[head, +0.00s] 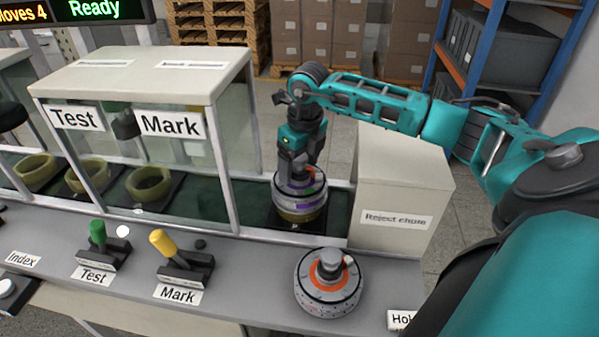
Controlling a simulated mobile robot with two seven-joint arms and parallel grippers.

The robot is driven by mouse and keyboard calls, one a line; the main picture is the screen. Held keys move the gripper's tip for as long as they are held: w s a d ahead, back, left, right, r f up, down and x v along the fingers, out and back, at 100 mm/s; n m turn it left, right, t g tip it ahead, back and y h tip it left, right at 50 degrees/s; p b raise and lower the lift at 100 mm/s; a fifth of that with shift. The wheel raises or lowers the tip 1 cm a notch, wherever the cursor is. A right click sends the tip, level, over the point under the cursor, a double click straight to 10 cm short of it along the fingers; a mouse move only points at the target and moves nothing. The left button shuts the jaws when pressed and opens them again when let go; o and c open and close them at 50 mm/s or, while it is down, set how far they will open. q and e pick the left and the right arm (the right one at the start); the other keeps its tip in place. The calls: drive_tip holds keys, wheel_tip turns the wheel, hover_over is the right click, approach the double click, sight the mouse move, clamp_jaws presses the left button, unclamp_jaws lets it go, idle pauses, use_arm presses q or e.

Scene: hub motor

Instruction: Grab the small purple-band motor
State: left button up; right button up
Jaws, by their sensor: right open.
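The purple-band motor (312,202) is a round grey hub with a purple stripe. It sits upright in an olive ring nest on the dark conveyor, just right of the glass-sided station. My right gripper (296,178) points down directly over its top, with the fingers around or just above the hub's upper part; whether they touch it is hard to tell. The fingers partly hide the motor's top. The right gripper is open. A second motor with an orange band (328,282) stands on the grey counter in front. My left gripper is not in view.
The Test and Mark enclosure (150,84) stands to the left, with several empty ring nests (149,184) on the belt. The reject chute box (398,195) is close on the right. Green (98,236) and yellow (165,244) levers rise from the front counter.

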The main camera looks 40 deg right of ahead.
drive_tip(key=shift+f, duration=0.15)
clamp_jaws()
idle(0.7)
drive_tip(key=shift+w+r, duration=0.15)
drive_tip(key=shift+r, duration=0.05)
